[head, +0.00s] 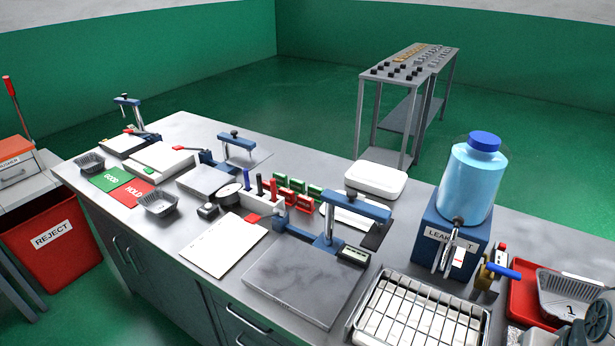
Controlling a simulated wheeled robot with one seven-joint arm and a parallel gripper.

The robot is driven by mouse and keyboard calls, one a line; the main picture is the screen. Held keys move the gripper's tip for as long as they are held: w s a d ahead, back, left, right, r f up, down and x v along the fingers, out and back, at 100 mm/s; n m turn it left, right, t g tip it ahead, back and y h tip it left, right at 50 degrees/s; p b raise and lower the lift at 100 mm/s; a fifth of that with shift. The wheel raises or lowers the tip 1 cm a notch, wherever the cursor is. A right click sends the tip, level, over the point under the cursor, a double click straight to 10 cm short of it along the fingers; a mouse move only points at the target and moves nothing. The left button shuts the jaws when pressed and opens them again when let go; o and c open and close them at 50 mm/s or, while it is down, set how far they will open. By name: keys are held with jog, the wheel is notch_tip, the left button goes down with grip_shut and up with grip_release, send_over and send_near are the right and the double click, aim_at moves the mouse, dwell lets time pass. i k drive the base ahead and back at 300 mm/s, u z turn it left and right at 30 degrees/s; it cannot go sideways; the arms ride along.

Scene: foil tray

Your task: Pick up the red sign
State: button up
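A flat red sign marked HOLD (134,192) lies on the grey bench at the left, beside a green one marked GOOD (110,178). Small upright red signs (305,204) stand mid-bench in a row with small green ones (314,191). I cannot tell from this view which red one is meant by the task. My gripper is not in view.
A blue-topped bottle stand (450,237), a wire rack (415,318) and a red tray (524,297) fill the right. A red REJECT bin (62,262) stands left of the bench.

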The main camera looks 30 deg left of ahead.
aim_at(266, 184)
jog(key=k, duration=0.5)
jog(key=u, duration=2.9)
jog(key=i, duration=2)
jog(key=z, duration=2.9)
